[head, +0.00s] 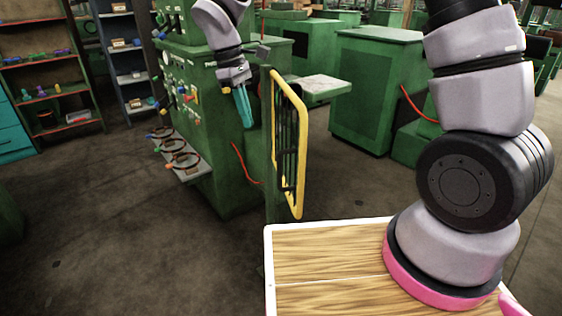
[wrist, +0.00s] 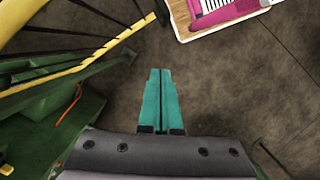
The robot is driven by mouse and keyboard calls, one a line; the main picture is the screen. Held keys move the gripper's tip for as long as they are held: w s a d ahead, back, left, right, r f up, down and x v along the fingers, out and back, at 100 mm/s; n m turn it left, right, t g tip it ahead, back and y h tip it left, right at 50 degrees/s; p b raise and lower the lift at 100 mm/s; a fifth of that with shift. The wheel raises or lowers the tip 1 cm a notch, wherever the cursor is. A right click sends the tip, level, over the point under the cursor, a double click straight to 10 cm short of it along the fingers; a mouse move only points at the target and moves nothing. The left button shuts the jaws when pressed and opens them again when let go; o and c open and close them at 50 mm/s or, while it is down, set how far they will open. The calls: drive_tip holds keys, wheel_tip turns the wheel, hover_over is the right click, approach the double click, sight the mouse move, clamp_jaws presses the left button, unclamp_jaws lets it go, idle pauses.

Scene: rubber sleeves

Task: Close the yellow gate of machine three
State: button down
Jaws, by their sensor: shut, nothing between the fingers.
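The yellow gate (head: 302,150) is a tall yellow frame with dark bars. In the head view it stands swung out from the green machine (head: 218,110), seen nearly edge-on. My gripper (head: 245,122) has teal fingers, shut and empty, pointing down just left of the gate and in front of the machine. In the wrist view the gate (wrist: 75,72) crosses the upper left as a yellow bar with dark rods. The shut fingers of my gripper (wrist: 160,82) are to its right, apart from it, over bare floor. Whether this is machine three cannot be read.
Hoses on a low shelf (head: 190,167) stick out from the machine's left side. A red cable (head: 242,165) hangs below my gripper. My wooden-topped base (head: 325,262) is near the gate's lower end. Shelving racks (head: 45,75) stand at the left. Floor at the lower left is clear.

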drive_tip(key=s+d+f, duration=0.3)
drive_tip(key=d+f, duration=0.2)
drive_tip(key=f, duration=0.6)
drive_tip(key=shift+s+d, duration=0.1)
drive_tip(key=shift+d, duration=0.05)
